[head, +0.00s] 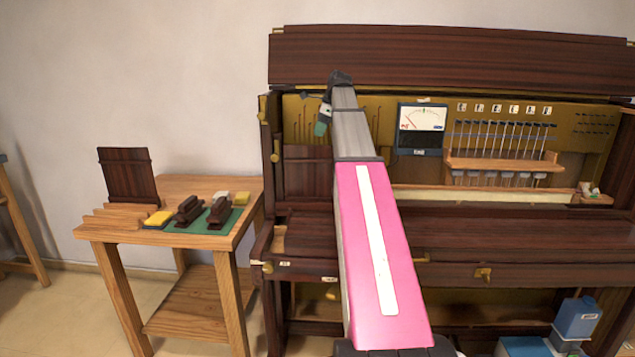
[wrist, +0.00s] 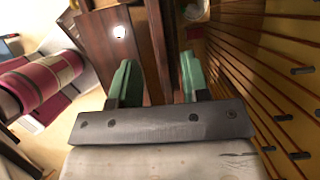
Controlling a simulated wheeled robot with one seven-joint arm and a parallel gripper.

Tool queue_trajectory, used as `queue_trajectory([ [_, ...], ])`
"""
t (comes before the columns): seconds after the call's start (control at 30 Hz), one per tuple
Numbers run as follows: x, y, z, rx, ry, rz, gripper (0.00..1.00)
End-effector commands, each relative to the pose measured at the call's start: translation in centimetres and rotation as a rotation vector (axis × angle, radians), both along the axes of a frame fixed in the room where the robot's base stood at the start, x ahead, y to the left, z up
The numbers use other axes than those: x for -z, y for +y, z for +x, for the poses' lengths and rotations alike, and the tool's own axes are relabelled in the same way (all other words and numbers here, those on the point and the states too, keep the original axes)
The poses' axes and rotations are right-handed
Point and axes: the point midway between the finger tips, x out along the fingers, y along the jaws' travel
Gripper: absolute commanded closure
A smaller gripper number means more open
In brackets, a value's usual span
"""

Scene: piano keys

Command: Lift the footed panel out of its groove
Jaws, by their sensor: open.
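A dark brown wooden panel with upright strips (head: 308,175) stands in the left bay of the piano. A similar dark panel (head: 128,176) stands upright at the back left of the side table. I cannot tell the feet or groove of either. My gripper (head: 321,128) is in front of the piano's upper left, just above the panel in the bay. In the wrist view my gripper (wrist: 158,82) is open, with green fingers apart. Dark brown wood (wrist: 108,32) with a raised strip shows beyond and between them. Whether the fingers touch it is unclear.
A meter (head: 421,128) and a rack of rods (head: 503,163) fill the piano's middle. The raised lid (head: 450,56) spans above; my pink arm hides part of the piano.

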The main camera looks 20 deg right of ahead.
Motion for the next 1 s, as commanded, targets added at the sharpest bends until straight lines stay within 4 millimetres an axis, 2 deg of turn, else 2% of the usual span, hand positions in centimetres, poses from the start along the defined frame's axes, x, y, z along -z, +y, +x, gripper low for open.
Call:
queue_trajectory([
  [0.2, 3.1, 1.1, 0.4, 0.0, 0.001, 0.0, 0.57],
  [0.47, 4.7, 1.7, 0.6, 0.0, 0.001, 0.0, 0.57],
  [0.7, 7.9, 2.8, 1.0, -0.001, 0.002, 0.001, 0.57],
  [0.8, 8.5, 3.0, 1.2, 0.0, -0.001, 0.0, 0.57],
  [1.0, 8.5, 3.0, 1.2, 0.0, -0.001, 0.0, 0.57],
])
